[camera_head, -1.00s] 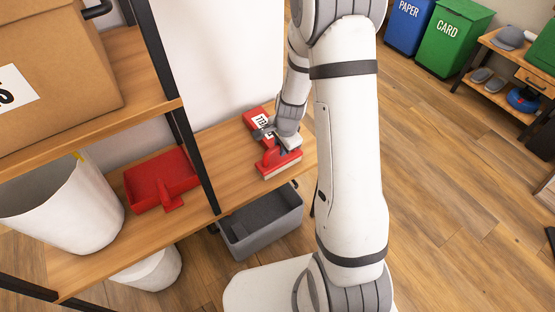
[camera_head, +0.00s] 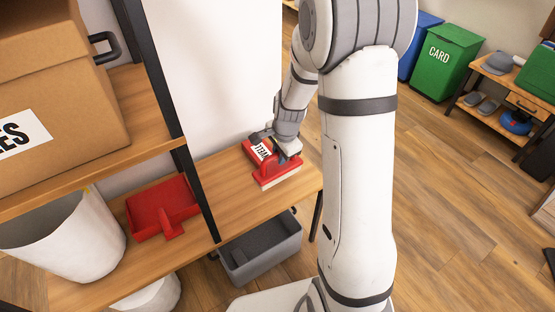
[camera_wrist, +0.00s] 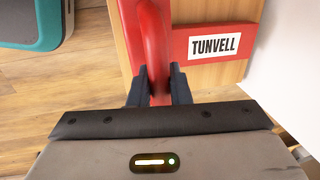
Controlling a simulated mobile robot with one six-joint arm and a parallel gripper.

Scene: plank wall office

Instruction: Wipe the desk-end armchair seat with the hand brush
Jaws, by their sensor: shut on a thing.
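The red hand brush (camera_head: 275,179), with a pale bristle strip, is at the right end of the wooden shelf in the head view. My gripper (camera_head: 284,153) is above it. In the wrist view my gripper (camera_wrist: 158,88) is shut on the brush's red handle (camera_wrist: 147,45), one dark finger on each side. I cannot tell whether the bristles touch the shelf.
A red box labelled TUNVELL (camera_wrist: 205,72) lies beside the brush on the shelf (camera_head: 225,192). A black post (camera_head: 203,200) stands left, with a red dustpan (camera_head: 160,208) beyond. A grey bin (camera_head: 262,250) is below. Open floor (camera_head: 440,190) lies right.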

